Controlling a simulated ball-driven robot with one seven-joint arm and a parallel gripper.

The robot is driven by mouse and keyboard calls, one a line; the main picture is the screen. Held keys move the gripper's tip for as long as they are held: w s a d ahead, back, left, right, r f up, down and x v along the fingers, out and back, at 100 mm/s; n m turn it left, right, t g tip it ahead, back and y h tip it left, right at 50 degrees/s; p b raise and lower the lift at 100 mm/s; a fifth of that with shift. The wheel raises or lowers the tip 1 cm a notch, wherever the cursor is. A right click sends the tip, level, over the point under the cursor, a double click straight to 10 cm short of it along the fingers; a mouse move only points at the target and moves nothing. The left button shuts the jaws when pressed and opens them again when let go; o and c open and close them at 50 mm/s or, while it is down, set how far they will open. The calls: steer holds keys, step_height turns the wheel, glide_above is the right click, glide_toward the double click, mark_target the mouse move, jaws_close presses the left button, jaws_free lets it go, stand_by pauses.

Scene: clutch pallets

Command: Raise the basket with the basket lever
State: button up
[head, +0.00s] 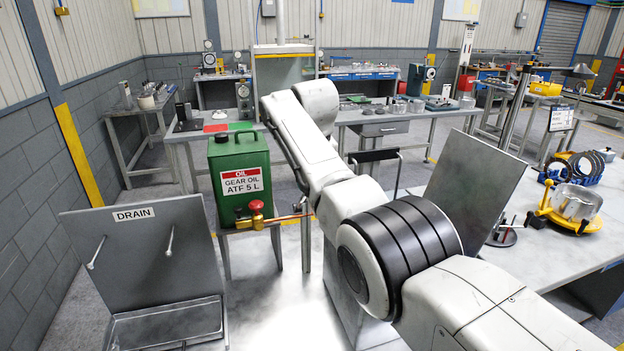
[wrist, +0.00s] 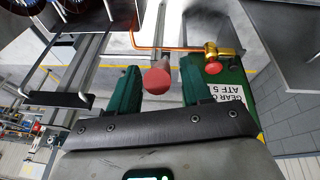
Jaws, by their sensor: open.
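In the wrist view my gripper (wrist: 160,72) shows two dark green fingers spread wide. A round red knob (wrist: 157,82) on a grey shaft, which looks like the lever's end, shows in the gap between them. There is space on both sides of the knob, and how deep it sits between the fingers is hard to tell. My arm hides my gripper and this knob in the head view. A black U-shaped bar (head: 375,155) shows behind my arm; I cannot tell whether it belongs to the basket. The basket itself is not clearly seen.
A green oil can (head: 240,172) with a brass, red-knobbed valve (head: 256,207) and copper pipe stands left of my arm. It is close to the right finger in the wrist view. A drain tray (head: 145,250) is at the front left. A table (head: 530,235) with yellow fixtures is right.

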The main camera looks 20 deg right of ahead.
steer(key=b+v, duration=0.3)
steer(key=v, duration=0.7)
